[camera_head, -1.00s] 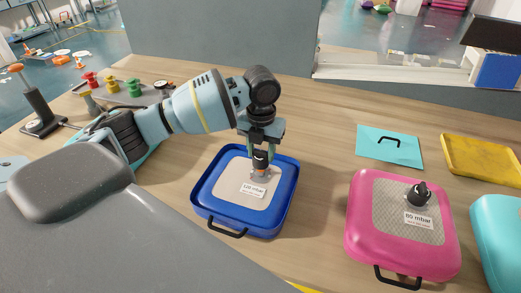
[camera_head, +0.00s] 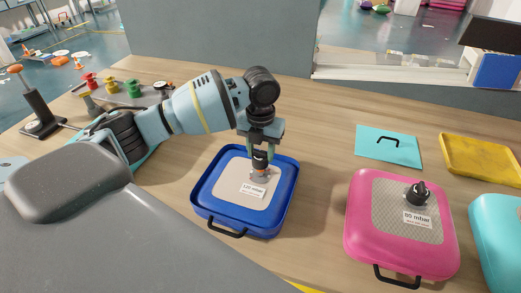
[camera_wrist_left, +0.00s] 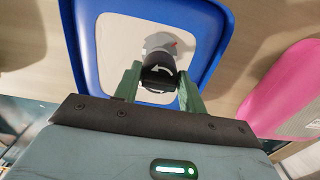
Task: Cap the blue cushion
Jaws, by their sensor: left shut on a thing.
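The blue cushion (camera_head: 210,200) lies on the wooden table with a beige patch, a pressure label (camera_head: 252,190) and a black handle at its front edge. My left gripper (camera_head: 261,158) is above the cushion's valve spot, pointing down. It is shut on a black cap (camera_head: 260,160), which sits at the top of the cushion's valve (camera_head: 260,173). In the left wrist view the black cap (camera_wrist_left: 159,78) with a white curved arrow is between the two green fingers. Whether the cap is fully seated cannot be told. My right gripper is not in view.
A pink cushion (camera_head: 360,230) with a black-capped valve (camera_head: 417,193) lies to the right, beside a turquoise cushion (camera_head: 495,240). A teal sheet (camera_head: 375,155) and a yellow tray (camera_head: 480,160) lie behind. Coloured caps (camera_head: 112,85) and a black hand pump (camera_head: 40,112) stand at the left.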

